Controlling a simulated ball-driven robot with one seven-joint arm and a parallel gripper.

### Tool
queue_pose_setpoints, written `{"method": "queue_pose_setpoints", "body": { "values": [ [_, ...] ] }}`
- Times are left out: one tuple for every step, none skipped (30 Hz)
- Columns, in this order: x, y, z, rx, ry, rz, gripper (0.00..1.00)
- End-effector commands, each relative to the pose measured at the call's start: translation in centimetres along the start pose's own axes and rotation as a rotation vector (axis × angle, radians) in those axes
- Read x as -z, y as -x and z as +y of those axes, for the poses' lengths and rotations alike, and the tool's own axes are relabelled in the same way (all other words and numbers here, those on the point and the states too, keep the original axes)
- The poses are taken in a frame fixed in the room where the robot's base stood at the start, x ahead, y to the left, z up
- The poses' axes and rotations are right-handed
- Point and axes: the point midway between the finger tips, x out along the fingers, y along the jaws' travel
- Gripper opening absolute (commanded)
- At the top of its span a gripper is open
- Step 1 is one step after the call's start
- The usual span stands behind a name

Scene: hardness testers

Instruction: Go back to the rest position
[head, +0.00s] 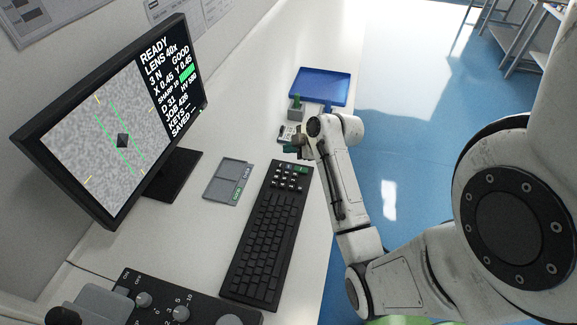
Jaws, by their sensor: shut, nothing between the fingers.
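My arm reaches in from the right of the head view, and its wrist hangs over the right edge of the white table (226,120). My gripper (291,149) is small and partly hidden by my own wrist. It is shut, with nothing held, above the table just beyond the top of the black keyboard (262,250). A small grey block with a green part (296,107) stands just behind it, and a small white labelled item (286,133) lies beside it.
A monitor (115,120) showing READY stands at left. A grey two-part tray (228,181) lies left of the keyboard. A blue tray (321,86) sits at the table's far right. A black control panel (180,302) is at the near edge. Open blue floor (415,110) lies right of the table.

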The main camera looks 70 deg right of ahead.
Motion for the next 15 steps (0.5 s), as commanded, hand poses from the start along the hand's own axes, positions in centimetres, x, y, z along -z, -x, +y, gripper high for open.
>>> {"method": "queue_pose_setpoints", "body": {
  "values": [
    [0.0, 0.0, 0.0, 0.000, 0.000, 0.000, 0.00],
    [0.0, 0.0, 0.0, 0.000, 0.000, 0.000, 0.00],
    [0.0, 0.0, 0.0, 0.000, 0.000, 0.000, 0.00],
    [0.0, 0.0, 0.0, 0.000, 0.000, 0.000, 0.00],
    [0.0, 0.0, 0.0, 0.000, 0.000, 0.000, 0.00],
    [0.0, 0.0, 0.0, 0.000, 0.000, 0.000, 0.00],
    [0.0, 0.0, 0.0, 0.000, 0.000, 0.000, 0.00],
    [0.0, 0.0, 0.0, 0.000, 0.000, 0.000, 0.00],
    [0.0, 0.0, 0.0, 0.000, 0.000, 0.000, 0.00],
    [0.0, 0.0, 0.0, 0.000, 0.000, 0.000, 0.00],
    [0.0, 0.0, 0.0, 0.000, 0.000, 0.000, 0.00],
    [0.1, 0.0, -0.1, 0.002, -0.001, 0.000, 0.00],
    [0.3, -0.2, -0.5, 0.010, -0.006, 0.001, 0.00],
    [0.7, -0.3, -1.0, 0.022, -0.013, 0.000, 0.00],
    [1.4, -0.6, -2.0, 0.044, -0.028, -0.002, 0.00]
  ]
}}
